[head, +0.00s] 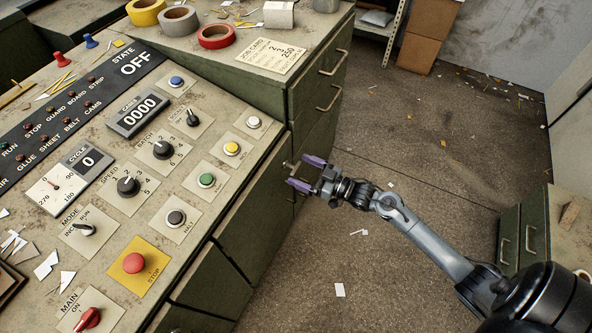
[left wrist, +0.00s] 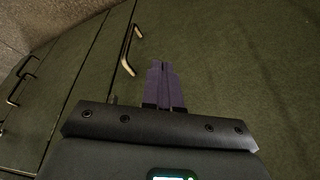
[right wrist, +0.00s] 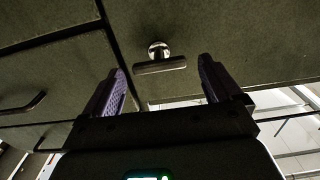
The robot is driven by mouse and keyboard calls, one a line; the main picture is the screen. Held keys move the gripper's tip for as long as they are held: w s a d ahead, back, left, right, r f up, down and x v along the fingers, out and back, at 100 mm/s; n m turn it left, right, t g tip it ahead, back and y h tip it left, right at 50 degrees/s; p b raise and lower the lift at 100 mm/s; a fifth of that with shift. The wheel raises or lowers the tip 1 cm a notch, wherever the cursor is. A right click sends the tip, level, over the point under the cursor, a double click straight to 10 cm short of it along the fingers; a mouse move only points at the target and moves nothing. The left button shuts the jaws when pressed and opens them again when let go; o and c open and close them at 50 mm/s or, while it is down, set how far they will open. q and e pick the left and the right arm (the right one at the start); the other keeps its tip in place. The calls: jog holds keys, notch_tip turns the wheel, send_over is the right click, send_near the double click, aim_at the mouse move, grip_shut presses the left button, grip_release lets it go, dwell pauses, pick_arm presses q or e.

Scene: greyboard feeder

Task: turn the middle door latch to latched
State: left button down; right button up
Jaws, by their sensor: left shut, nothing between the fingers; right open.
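The door latch is a metal T-handle on a round base, on a green cabinet door. In the right wrist view the latch (right wrist: 160,66) shows between the fingers, its bar lying crosswise with a gap on both sides. In the head view part of the latch (head: 290,165) shows at the cabinet front. My right gripper (head: 298,170) is open in front of it, its purple fingers pointing at the door; they show in the right wrist view (right wrist: 161,70). My left gripper (left wrist: 164,68) is shut and empty by a green panel, out of the head view.
The control console (head: 215,205), with knobs and buttons, stands above the green doors. Tape rolls (head: 216,36) and a card (head: 273,55) lie on the counter behind. A bar handle (left wrist: 131,50) is close to my left gripper. Open floor (head: 400,140) lies to the right.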

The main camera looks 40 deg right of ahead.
aim_at(291, 167)
jog(key=shift+b+x, duration=0.35)
jog(key=shift+x, duration=1)
jog(key=c, duration=1)
jog(key=shift+o, duration=0.2)
